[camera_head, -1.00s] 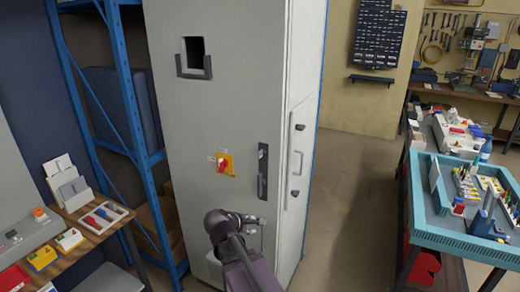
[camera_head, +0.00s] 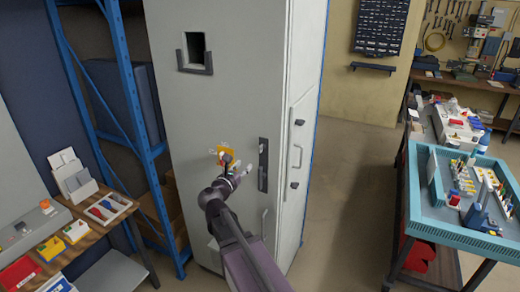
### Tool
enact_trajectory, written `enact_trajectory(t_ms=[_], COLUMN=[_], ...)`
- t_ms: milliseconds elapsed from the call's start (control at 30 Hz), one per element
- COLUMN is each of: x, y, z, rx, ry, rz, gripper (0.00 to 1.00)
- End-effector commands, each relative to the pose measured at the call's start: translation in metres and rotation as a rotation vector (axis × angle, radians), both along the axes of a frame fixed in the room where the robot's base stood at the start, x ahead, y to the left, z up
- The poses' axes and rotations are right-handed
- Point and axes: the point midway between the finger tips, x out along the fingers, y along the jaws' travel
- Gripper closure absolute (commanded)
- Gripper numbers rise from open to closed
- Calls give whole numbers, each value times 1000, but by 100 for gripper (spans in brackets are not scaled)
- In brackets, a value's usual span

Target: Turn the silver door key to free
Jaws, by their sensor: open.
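The tall grey cabinet (camera_head: 205,110) stands in the middle of the view. Its front has a black upright handle plate (camera_head: 263,172) near the right edge. I cannot make out the silver door key for certain; a small pale upright shape (camera_head: 265,218) shows below the handle plate, too faint to identify. My gripper (camera_head: 242,171) is open, in front of the cabinet face, left of the handle plate and just below and right of the yellow-backed rotary switch (camera_head: 225,152). It partly covers the switch. I cannot tell whether it touches anything.
A blue shelf rack (camera_head: 143,110) stands close on the cabinet's left. A wooden bench (camera_head: 75,245) with small bins is at the lower left. A teal-rimmed tray (camera_head: 455,236) sits on a table at the right. The floor between cabinet and table is clear.

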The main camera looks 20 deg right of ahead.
Motion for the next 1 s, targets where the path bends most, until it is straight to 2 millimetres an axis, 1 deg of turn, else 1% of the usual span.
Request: enact_trajectory(t_ms=[267, 467, 667, 1000], x=[3, 12, 29, 61], y=[-4, -15, -36, -78], z=[0, 0, 0, 0], rx=[2, 3, 3, 3], ry=[-1, -1, -1, -1], rz=[-2, -3, -4, -5], gripper=[53, 53, 53, 53])
